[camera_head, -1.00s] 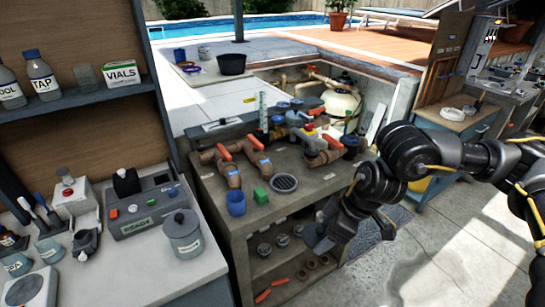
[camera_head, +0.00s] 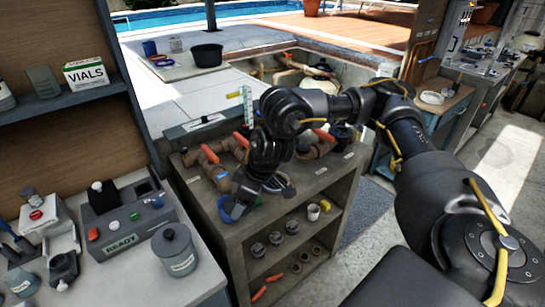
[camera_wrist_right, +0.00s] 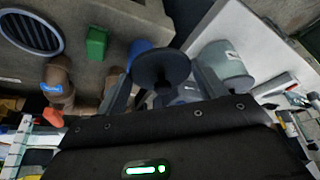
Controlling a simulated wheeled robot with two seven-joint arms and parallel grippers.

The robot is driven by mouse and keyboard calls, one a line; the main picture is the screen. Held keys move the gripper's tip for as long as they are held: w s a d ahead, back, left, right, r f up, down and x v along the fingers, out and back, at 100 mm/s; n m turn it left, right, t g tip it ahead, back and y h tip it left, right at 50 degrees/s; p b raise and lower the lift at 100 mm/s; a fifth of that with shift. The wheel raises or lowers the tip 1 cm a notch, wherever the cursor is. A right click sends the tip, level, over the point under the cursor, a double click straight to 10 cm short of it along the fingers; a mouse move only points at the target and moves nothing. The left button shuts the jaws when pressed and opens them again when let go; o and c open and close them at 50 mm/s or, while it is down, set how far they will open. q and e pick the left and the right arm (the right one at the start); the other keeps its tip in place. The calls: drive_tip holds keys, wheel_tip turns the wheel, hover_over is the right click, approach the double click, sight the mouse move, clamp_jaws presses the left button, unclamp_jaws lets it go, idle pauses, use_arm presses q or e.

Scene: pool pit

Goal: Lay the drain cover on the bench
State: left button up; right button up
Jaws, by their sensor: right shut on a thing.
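My right gripper (camera_wrist_right: 165,95) is shut on a dark round disc with a raised hub (camera_wrist_right: 160,68), which looks to be the drain cover. In the head view my right gripper (camera_head: 238,205) is over the near left part of the grey bench (camera_head: 322,180), close to the blue cup (camera_head: 226,211). The disc is hard to make out there. Whether it touches the bench cannot be told. A round slotted grate (camera_wrist_right: 30,32) lies on the bench in the wrist view, apart from the disc. My left gripper is not in view.
A green block (camera_wrist_right: 96,42) stands between the grate and the blue cup. Pipes with red-orange handles (camera_head: 215,165) take up the back of the bench. A lidded grey canister (camera_head: 175,250) stands on the counter to the left. The bench's right front is clear.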

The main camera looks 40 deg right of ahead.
drive_tip(key=w+d+r+m+h, duration=0.1)
drive_tip(key=w+d+m+h, duration=0.1)
drive_tip(key=w+d+m, duration=0.35)
drive_tip(key=w+d+r+m+h, duration=0.1)
drive_tip(key=w+d+m+h, duration=0.1)
drive_tip(key=d+m, duration=0.6)
drive_tip(key=shift+n+t, duration=0.3)
drive_tip(key=shift+n, duration=0.35)
drive_tip(key=w+d+f+b, duration=0.2)
drive_tip(key=w+d+f, duration=0.1)
drive_tip(key=w+d+f+b, duration=0.2)
drive_tip(key=w+d+f, duration=0.1)
drive_tip(key=d, duration=0.1)
drive_tip(key=w+d+f+b, duration=0.2)
drive_tip(key=w+d+f, duration=0.1)
drive_tip(key=shift+d+f, duration=0.2)
drive_tip(key=shift+f, duration=0.15)
drive_tip(key=shift+w+d+f+b, duration=0.2)
drive_tip(key=shift+w+d+b, duration=0.15)
drive_tip(key=shift+f, duration=0.2)
drive_tip(key=shift+w+d+f, duration=0.1)
drive_tip(key=shift+d+f, duration=0.05)
drive_tip(key=shift+f, duration=1.4)
drive_tip(key=shift+f, duration=0.1)
